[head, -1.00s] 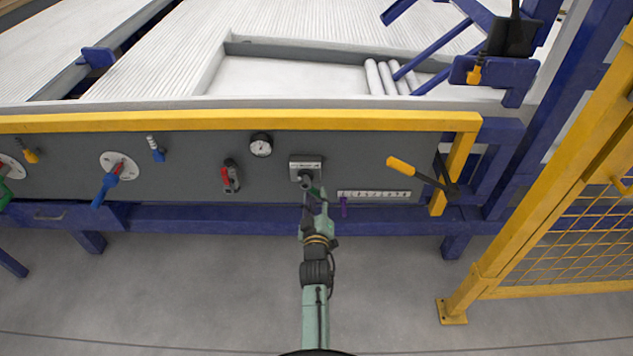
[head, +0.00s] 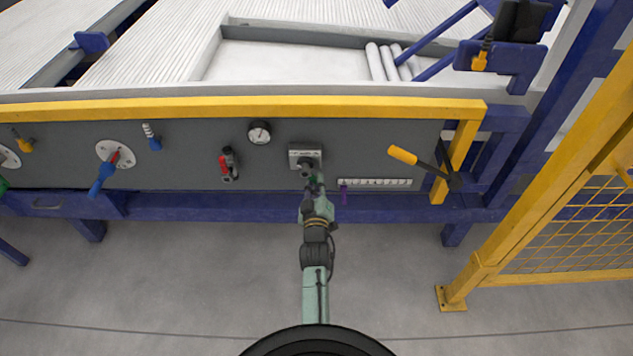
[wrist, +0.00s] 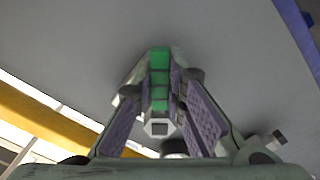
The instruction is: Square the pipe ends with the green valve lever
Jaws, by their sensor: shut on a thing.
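The green valve lever (wrist: 160,75) shows in the wrist view between the two finger pads of my gripper (wrist: 161,95). My gripper is shut on it. In the head view my gripper (head: 314,185) is at the front panel, just below a square grey valve plate (head: 305,152). There the lever is mostly hidden by the gripper, and its exact angle cannot be told. White pipes (head: 383,62) lie side by side at the right end of the tray behind the panel. Their ends look slightly uneven.
A yellow mesh fence (head: 560,235) stands at the right. The floor in front is clear.

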